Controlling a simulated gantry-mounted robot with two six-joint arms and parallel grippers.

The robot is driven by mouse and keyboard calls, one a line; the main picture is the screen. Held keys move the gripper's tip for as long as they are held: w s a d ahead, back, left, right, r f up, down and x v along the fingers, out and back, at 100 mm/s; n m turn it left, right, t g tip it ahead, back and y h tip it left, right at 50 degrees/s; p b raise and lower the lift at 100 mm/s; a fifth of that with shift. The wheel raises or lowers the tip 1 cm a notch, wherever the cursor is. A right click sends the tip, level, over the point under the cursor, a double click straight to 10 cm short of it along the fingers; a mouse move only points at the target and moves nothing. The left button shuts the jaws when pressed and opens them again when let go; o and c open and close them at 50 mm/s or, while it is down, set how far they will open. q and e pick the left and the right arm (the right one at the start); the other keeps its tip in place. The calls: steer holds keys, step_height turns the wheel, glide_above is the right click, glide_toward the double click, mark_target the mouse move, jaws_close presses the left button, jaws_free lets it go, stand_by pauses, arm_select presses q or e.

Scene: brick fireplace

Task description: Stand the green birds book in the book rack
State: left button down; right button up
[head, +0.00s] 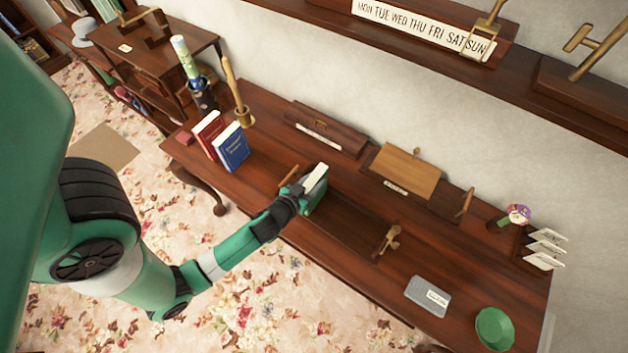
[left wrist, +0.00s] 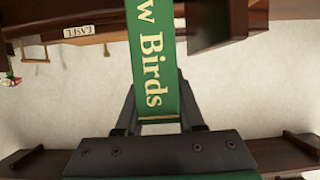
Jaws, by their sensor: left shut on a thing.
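The green birds book (head: 314,203) is upright above the desk's middle, with its pale page edges facing up. My left gripper (head: 299,194) is shut on it from the left side. In the left wrist view the green spine (left wrist: 158,60) with pale lettering "w Birds" runs between the fingers (left wrist: 157,112). A low dark wooden holder with brass-coloured end pieces (head: 387,240) lies around and right of the book; it looks like the book rack. I cannot tell whether the book's lower edge touches it. My right gripper is not in view.
A red book (head: 208,133) and a blue book (head: 231,147) stand at the desk's left. A labelled wooden easel (head: 407,170) is behind the holder. A grey labelled item (head: 428,296) and a green bowl (head: 495,329) lie at the right, with bare desk between.

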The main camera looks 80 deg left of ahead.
arm_select(q)
steer(key=c, duration=0.5)
jaws_free()
steer(key=shift+s+d+r+p, duration=0.1)
steer(key=shift+s+r+p, duration=0.05)
steer(key=shift+p, duration=0.15)
steer(key=shift+b+v, duration=1.15)
steer(key=shift+v, duration=4.7)
steer(key=shift+r, duration=0.1)
